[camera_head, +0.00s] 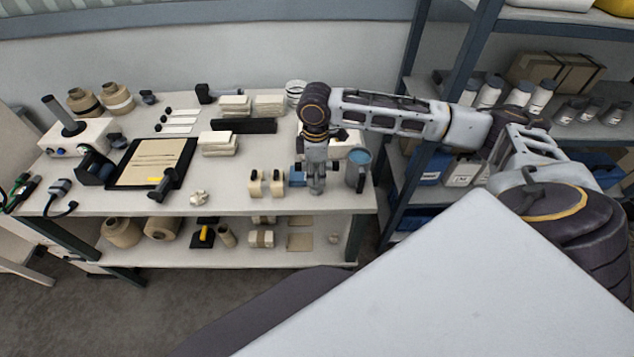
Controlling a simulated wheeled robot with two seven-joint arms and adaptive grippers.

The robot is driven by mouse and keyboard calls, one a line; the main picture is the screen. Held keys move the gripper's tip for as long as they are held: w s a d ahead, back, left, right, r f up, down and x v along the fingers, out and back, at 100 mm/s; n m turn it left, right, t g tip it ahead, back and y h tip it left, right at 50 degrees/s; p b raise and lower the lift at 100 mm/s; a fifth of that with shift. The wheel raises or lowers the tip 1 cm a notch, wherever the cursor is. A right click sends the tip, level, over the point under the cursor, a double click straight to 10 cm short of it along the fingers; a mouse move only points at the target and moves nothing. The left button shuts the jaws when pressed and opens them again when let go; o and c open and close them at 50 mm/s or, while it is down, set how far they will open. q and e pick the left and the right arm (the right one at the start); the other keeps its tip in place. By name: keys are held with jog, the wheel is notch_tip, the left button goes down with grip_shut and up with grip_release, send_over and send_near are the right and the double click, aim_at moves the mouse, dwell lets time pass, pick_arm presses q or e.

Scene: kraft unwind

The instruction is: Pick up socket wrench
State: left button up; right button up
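I cannot clearly pick out a socket wrench; it may be too small to tell or hidden behind my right arm. A small blue thing (296,173) shows just left of the gripper. My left gripper is not in view.
The cream blocks (266,183) stand close left of the gripper. A clipboard (150,163), paper stacks (219,143) and a black bar (243,126) lie farther left. A lower shelf (345,250) holds rolls and boxes. A storage rack (460,60) stands at the right.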

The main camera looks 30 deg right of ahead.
aim_at(317, 186)
jog(key=shift+w+d+f, duration=0.1)
jog(key=shift+d+f, duration=0.05)
jog(key=shift+f, duration=0.9)
jog(key=shift+d+f, duration=0.1)
jog(key=shift+f, duration=0.9)
jog(key=shift+c, duration=0.3)
grip_shut()
